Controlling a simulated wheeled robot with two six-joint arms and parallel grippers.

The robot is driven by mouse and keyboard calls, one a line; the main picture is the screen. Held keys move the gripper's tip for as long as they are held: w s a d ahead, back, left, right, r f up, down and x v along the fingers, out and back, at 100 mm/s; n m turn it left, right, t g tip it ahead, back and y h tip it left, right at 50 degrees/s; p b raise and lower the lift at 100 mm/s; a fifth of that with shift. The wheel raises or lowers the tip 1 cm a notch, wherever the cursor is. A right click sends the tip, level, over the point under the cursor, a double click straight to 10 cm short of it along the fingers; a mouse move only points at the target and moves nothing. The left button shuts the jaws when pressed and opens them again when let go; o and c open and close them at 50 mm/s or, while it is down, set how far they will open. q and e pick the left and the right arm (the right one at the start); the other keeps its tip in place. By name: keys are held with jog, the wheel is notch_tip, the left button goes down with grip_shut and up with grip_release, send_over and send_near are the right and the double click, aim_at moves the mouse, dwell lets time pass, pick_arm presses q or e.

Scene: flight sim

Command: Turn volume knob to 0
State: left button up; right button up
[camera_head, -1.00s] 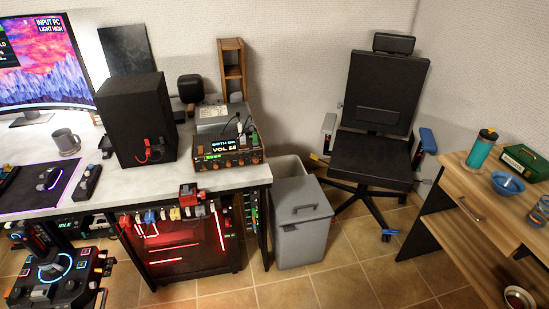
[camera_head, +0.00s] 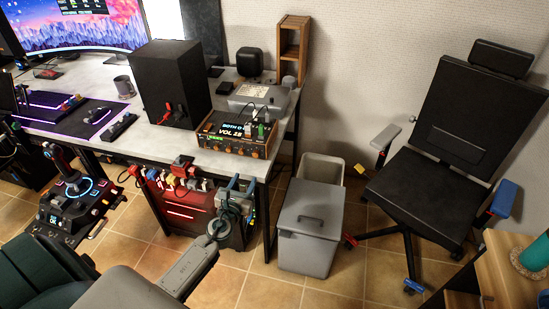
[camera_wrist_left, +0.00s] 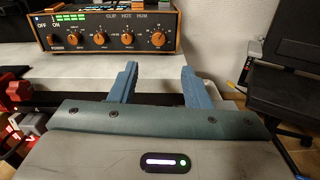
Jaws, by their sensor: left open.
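The audio box (camera_head: 238,142) stands at the table's front right edge. Its screen reads "VOL" and a number like 28. My right gripper is not in view.
The white tabletop (camera_head: 155,137) has a black speaker (camera_head: 172,85) left of the box. Several coloured plugs (camera_head: 185,172) hang along the table's front edge. A grey bin (camera_head: 310,222) and a black chair (camera_head: 445,160) stand to the right.

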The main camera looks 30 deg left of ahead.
aim_at(255, 156)
pick_arm(q)
jog(key=x, duration=0.4)
jog(key=shift+w+a+r, duration=0.15)
jog(key=shift+a+r, duration=0.05)
jog(key=x, duration=0.5)
jog(key=shift+w+d+f, duration=0.1)
jog(key=shift+w, duration=0.6)
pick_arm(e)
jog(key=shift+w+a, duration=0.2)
pick_arm(q)
grip_shut()
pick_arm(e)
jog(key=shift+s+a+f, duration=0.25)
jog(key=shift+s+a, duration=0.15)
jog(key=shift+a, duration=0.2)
